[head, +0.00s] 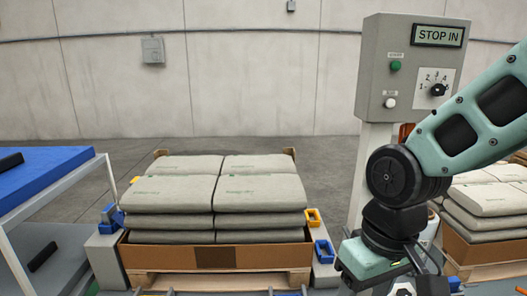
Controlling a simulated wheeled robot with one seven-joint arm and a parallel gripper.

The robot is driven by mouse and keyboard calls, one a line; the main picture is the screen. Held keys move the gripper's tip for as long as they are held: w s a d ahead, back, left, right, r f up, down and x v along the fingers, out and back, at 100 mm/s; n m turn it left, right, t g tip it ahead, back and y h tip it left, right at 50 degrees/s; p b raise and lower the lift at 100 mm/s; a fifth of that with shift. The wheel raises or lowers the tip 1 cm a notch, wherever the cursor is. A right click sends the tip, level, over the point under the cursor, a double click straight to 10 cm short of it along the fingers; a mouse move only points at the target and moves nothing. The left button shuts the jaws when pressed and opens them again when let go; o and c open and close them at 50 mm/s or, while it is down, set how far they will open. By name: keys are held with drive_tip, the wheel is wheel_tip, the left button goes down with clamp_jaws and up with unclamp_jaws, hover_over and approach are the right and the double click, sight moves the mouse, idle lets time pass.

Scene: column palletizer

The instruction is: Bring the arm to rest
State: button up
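My arm comes in from the right edge in front of the control post. My gripper (385,272) hangs at the bottom, right of the middle, and points down. Its lower end is cut off by the picture's bottom edge, so the fingertips and anything between them are hidden. It is to the right of the pallet with grey-green bags (170,193) and apart from them.
The bags lie in layers in a brown carton tray (150,257) on a wooden pallet (222,280). A grey control box (374,65) reads "STOP IN". A blue-topped table (45,175) stands left. More bags (490,200) sit on another pallet behind my arm.

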drive_tip(key=s+n, duration=0.3)
drive_tip(key=s, duration=0.6)
drive_tip(key=shift+s+a+r+n+h, duration=0.25)
drive_tip(key=shift+a+r+n+h, duration=0.05)
drive_tip(key=shift+a+r, duration=0.15)
drive_tip(key=r+p, duration=1.1)
drive_tip(key=p, duration=0.1)
drive_tip(key=shift+w+r, duration=0.35)
drive_tip(key=shift+r, duration=0.05)
drive_tip(key=shift+c, duration=0.2)
